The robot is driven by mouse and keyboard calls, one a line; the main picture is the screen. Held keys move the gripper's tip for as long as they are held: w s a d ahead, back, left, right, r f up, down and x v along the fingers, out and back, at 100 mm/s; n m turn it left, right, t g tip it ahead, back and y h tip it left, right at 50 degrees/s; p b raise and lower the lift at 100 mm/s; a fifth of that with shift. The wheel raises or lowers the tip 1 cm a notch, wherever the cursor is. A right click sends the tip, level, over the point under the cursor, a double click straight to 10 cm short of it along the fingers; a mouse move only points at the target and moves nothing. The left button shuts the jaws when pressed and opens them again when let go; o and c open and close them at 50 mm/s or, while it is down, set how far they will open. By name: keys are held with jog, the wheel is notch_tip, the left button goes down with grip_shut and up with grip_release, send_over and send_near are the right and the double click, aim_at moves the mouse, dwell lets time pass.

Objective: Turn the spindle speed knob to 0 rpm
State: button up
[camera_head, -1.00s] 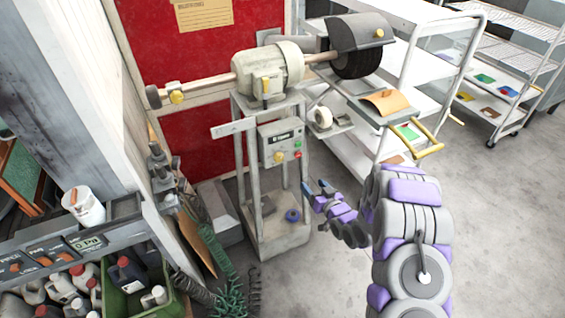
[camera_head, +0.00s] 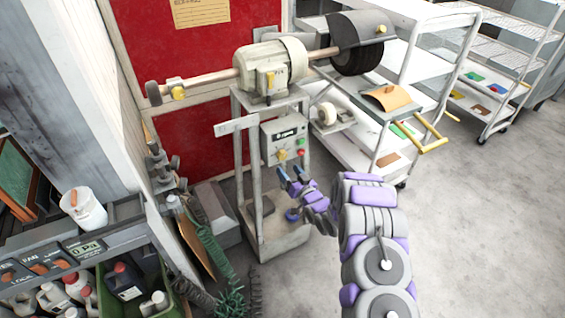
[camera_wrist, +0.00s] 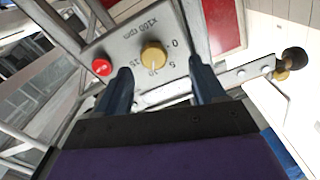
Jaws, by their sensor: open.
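The spindle speed knob (camera_wrist: 153,55) is a round yellow-gold knob on a grey control panel, between my fingertips in the wrist picture. Its pale pointer line appears directed near the 10 mark on a scale reading 0, 5, 10, 15, marked x100 rpm. In the head view the knob (camera_head: 282,155) sits low on the control box (camera_head: 270,143). My gripper (camera_head: 290,171) is open and empty, just below and in front of the box. In the wrist view its two dark blue fingers (camera_wrist: 160,68) are spread apart; contact with the knob cannot be seen.
A red button (camera_wrist: 102,66) lies left of the knob in the wrist view. The buffing motor (camera_head: 270,68) with its shaft and wheel sits on the stand above the box. A white cart (camera_head: 425,45) stands at right. Floor at lower right is clear.

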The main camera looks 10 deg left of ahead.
aim_at(281, 158)
jog(key=x, duration=0.2)
jog(key=shift+w+a+b, duration=0.1)
jog(key=shift+w+b, duration=0.2)
jog(key=shift+w, duration=0.1)
jog(key=w, duration=0.1)
jog(key=w+d, duration=0.1)
jog(key=shift+w+r+b, duration=0.25)
jog(key=shift+w+b, duration=0.05)
jog(key=shift+b, duration=0.05)
jog(key=shift+w+a+r, duration=0.1)
jog(key=shift+w+a, duration=0.15)
jog(key=shift+a, duration=0.05)
jog(key=shift+w+a, duration=0.15)
jog(key=shift+a, duration=0.2)
jog(key=shift+w+a+f, duration=0.1)
jog(key=shift+a+f, duration=0.15)
jog(key=shift+a, duration=0.8)
jog(key=shift+d+r, duration=0.2)
jog(key=shift+d, duration=0.85)
jog(key=c, duration=0.4)
jog(key=shift+a, duration=0.15)
jog(key=c, duration=0.3)
jog(key=shift+a+f, duration=0.1)
jog(key=shift+a, duration=0.25)
jog(key=c, duration=0.3)
jog(key=shift+c, duration=0.3)
